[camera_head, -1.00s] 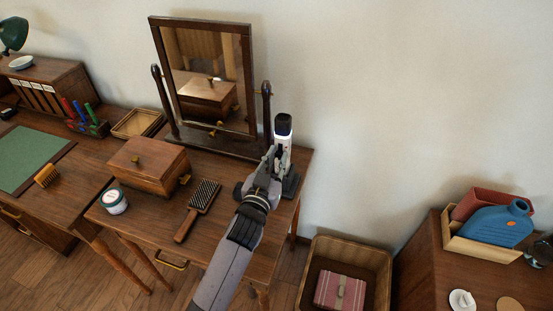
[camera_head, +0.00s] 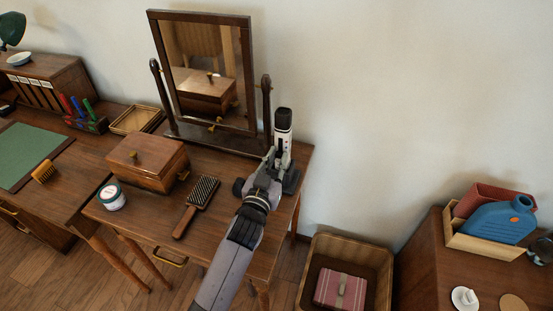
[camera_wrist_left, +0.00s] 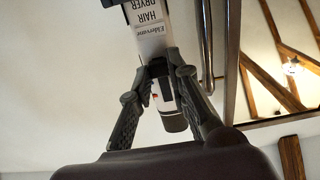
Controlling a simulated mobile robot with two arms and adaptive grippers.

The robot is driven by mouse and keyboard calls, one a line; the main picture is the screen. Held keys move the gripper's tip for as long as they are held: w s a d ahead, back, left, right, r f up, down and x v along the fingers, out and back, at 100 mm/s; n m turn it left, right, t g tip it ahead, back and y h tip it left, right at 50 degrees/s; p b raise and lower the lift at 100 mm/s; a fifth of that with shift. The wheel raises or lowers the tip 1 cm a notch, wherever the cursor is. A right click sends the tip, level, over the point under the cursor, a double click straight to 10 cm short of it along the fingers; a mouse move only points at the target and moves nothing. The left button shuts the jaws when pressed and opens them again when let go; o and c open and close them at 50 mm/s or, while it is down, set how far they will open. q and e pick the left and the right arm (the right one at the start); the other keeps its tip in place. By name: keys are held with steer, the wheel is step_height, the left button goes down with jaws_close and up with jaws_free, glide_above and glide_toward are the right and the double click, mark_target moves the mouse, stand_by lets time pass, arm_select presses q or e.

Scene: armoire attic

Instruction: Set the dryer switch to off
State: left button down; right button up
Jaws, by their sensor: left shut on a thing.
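The dryer (camera_head: 283,135), white with a black end and small dark and red marks, stands upright at the right end of the dressing table, above a dark base (camera_head: 291,181). My left gripper (camera_head: 272,158) is shut on the dryer's body. In the left wrist view, the gripper's fingers (camera_wrist_left: 161,72) close around the dryer (camera_wrist_left: 151,38), whose label reads "HAIR DRYER". Part of the body is hidden behind the fingers. I cannot make out the switch position. My right gripper is not in view.
A tilting mirror (camera_head: 247,88) stands close left of the dryer. A hairbrush (camera_head: 203,191), a wooden box (camera_head: 135,169) and a small jar (camera_head: 111,196) sit on the dressing table (camera_head: 232,211). A basket (camera_head: 379,257) is on the floor to the right.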

arm_select(q)
steer(key=shift+f, duration=0.2)
steer(key=c, duration=1.5)
jaws_free()
steer(key=shift+s+f, duration=0.1)
steer(key=v, duration=1.2)
steer(key=shift+r, duration=0.3)
